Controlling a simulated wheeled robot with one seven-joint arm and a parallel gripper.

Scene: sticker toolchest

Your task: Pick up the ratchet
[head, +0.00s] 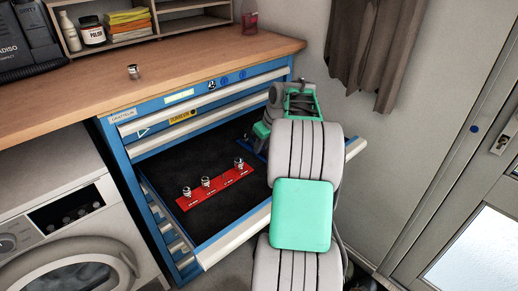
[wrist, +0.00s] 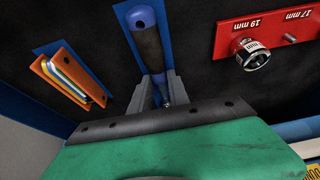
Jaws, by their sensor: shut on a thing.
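The ratchet (wrist: 148,45) has a dark handle with blue ends and lies along a blue recess in the black drawer lining in the wrist view. My gripper (wrist: 157,88) is shut on it, with grey fingers on both sides of its narrow blue part. Whether the ratchet touches the drawer floor I cannot tell. In the head view my arm hides the ratchet and most of the gripper, which reaches into the right part of the open drawer (head: 215,238).
A red socket rail (head: 215,189) holds several pegs and three sockets; the 17 mm peg is bare in the wrist view. A loose socket (head: 133,72) stands on the wooden worktop (head: 190,50). A washing machine (head: 70,220) stands left.

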